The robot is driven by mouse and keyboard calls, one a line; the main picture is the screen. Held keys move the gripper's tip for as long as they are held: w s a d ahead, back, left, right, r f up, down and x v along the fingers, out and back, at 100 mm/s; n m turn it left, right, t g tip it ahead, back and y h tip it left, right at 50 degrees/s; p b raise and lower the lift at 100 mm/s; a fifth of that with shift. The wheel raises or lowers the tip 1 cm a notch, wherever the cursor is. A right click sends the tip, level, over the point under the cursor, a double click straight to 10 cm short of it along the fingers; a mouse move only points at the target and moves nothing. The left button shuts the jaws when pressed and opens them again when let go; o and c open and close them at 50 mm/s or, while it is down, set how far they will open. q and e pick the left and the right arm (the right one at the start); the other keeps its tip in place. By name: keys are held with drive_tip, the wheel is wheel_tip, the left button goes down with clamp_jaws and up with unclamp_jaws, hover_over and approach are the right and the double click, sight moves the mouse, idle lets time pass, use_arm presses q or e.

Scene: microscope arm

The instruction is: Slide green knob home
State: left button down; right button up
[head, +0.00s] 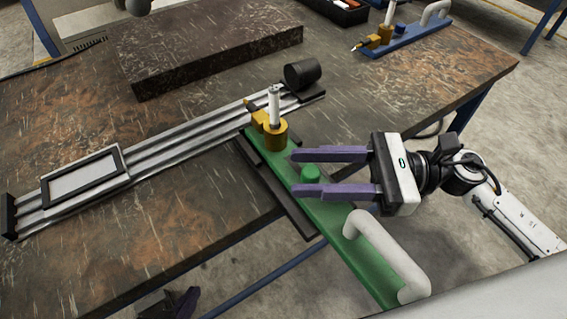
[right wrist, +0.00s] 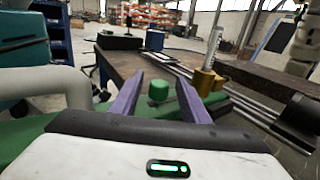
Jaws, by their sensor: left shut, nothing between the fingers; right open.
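The green knob (head: 311,173) stands on a green plate (head: 345,214) that has a white handle (head: 384,255) at its near end. My right gripper (head: 297,172) is open, with its purple fingers on either side of the knob and gaps visible to it. In the right wrist view the knob (right wrist: 158,91) also shows between the two open fingers (right wrist: 158,86). A yellow fitting with a white post (head: 274,122) stands at the plate's far end, beside the silver rail.
The silver rail (head: 190,152) crosses the table and carries a framed plate (head: 83,180) and a black cylinder (head: 303,73). A dark slab (head: 205,50) lies behind it. A blue plate (head: 400,42) with a similar post and handle lies at the back right.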

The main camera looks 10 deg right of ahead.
drive_tip(key=shift+x, duration=2.1)
